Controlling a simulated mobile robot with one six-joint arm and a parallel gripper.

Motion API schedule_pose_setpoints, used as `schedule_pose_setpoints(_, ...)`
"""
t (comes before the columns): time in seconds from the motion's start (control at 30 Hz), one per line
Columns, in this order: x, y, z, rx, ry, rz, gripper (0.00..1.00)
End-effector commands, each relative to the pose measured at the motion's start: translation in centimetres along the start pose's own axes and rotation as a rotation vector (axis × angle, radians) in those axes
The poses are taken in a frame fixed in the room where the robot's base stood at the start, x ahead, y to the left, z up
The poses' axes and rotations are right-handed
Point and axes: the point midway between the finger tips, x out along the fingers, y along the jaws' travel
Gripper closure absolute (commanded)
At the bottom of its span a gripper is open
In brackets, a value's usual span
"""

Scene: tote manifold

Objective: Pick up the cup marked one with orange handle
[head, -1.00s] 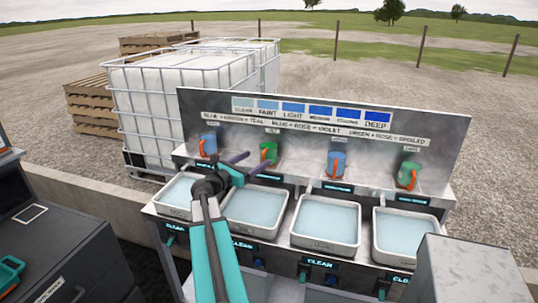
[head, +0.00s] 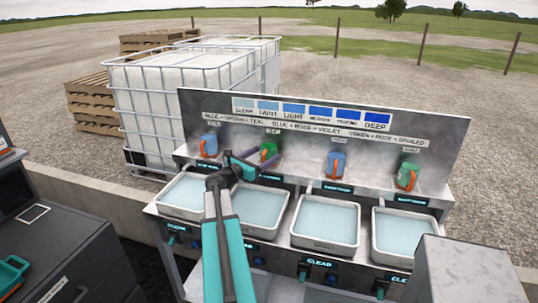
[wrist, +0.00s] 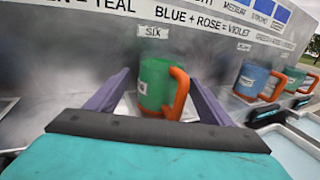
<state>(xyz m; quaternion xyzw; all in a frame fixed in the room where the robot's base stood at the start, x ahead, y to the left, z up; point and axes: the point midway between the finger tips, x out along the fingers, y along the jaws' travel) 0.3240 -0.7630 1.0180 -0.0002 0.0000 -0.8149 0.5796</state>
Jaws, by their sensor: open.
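Several cups with orange handles stand in a row on the rack shelf. In the head view they are a blue cup (head: 209,144) at far left, a green cup (head: 266,149), a blue cup (head: 337,162) and a green cup (head: 405,174). I cannot read a cup marked one. My gripper (head: 256,160) is open in front of the left green cup and partly hides it. In the wrist view, this green cup (wrist: 155,85) stands upright between the open fingers (wrist: 160,76), under a label reading SIX. Whether they touch it is unclear.
Trays of pale liquid, including one (head: 325,248), line the front below the cups. A grey back panel (head: 440,140) with a colour chart stands behind them. A grey box (head: 465,270) is at lower right. A dark cabinet (head: 60,255) is at left.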

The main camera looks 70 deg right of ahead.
Motion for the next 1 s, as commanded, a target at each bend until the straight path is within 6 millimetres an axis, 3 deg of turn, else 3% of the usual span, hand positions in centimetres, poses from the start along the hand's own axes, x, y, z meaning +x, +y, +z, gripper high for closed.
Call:
schedule_pose_setpoints(0.23, 2.5, 0.0, 0.1, 0.001, 0.001, -0.001, 0.26)
schedule_pose_setpoints(0.83, 2.7, -0.1, 0.0, 0.000, 0.000, -0.002, 0.26)
schedule_pose_setpoints(0.87, 2.7, -0.1, 0.0, 0.000, 0.000, -0.002, 0.27)
schedule_pose_setpoints(1.0, 2.7, -0.1, 0.0, 0.000, 0.000, -0.002, 0.51)
